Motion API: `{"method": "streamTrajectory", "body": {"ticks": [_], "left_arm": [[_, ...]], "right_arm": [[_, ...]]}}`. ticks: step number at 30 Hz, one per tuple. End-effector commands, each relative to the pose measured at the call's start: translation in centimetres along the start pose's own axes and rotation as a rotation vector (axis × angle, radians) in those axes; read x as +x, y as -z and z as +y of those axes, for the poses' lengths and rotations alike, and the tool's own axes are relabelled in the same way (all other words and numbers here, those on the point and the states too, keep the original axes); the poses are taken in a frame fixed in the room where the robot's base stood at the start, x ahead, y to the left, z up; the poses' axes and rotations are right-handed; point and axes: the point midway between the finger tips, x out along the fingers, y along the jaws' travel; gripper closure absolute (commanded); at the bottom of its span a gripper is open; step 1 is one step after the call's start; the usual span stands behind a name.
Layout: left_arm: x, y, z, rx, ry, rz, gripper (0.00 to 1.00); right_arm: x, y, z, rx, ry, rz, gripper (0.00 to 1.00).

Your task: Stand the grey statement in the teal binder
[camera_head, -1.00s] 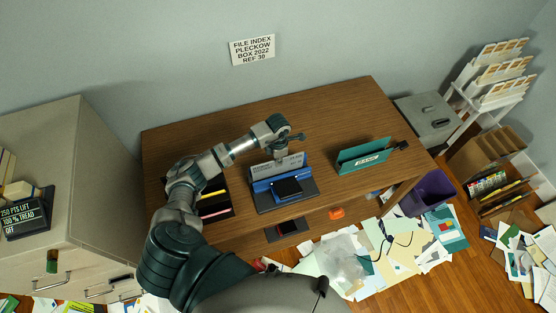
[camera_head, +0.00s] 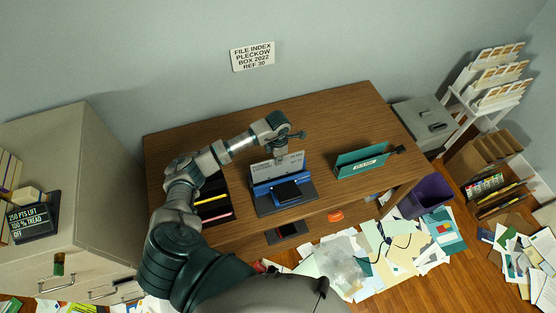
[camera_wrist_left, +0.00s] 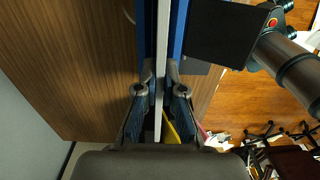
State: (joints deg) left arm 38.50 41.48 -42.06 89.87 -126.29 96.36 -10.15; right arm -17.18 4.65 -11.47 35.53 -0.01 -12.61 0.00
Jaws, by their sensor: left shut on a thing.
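The grey statement (camera_head: 278,167) is a pale sheet with print along its top edge. It stands upright at the back of the blue device (camera_head: 262,190) on the desk. My left gripper (camera_head: 287,142) is at its top edge. In the left wrist view the sheet shows as a thin pale strip (camera_wrist_left: 163,50) between the fingers of my left gripper (camera_wrist_left: 162,88), which are shut on it. I cannot tell whether its lower edge still touches the device. The teal binder (camera_head: 361,161) stands on the desk to the right, apart from the gripper. My right gripper is out of view.
The wooden desk (camera_head: 325,120) is clear behind the device and between it and the binder. A dark tray (camera_head: 213,203) with coloured items lies to the left, under my arm. A filing cabinet (camera_head: 75,150) stands at the left. Papers (camera_head: 390,245) litter the floor.

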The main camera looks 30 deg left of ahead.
Motion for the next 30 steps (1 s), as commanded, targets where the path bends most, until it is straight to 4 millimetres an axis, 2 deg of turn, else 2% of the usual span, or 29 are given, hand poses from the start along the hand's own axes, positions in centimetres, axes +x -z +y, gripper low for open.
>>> {"method": "streamTrajectory", "body": {"ticks": [1,16,30], "left_arm": [[-1.1,0.0,0.1,0.0,-0.002,0.0,1.0],[-7.5,0.0,0.0,0.0,0.0,0.001,1.0],[-7.7,-0.1,-0.2,0.006,-0.001,0.0,1.0]], "right_arm": [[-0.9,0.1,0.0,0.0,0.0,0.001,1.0],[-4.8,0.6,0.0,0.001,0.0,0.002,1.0],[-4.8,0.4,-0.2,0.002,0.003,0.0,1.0]]}}
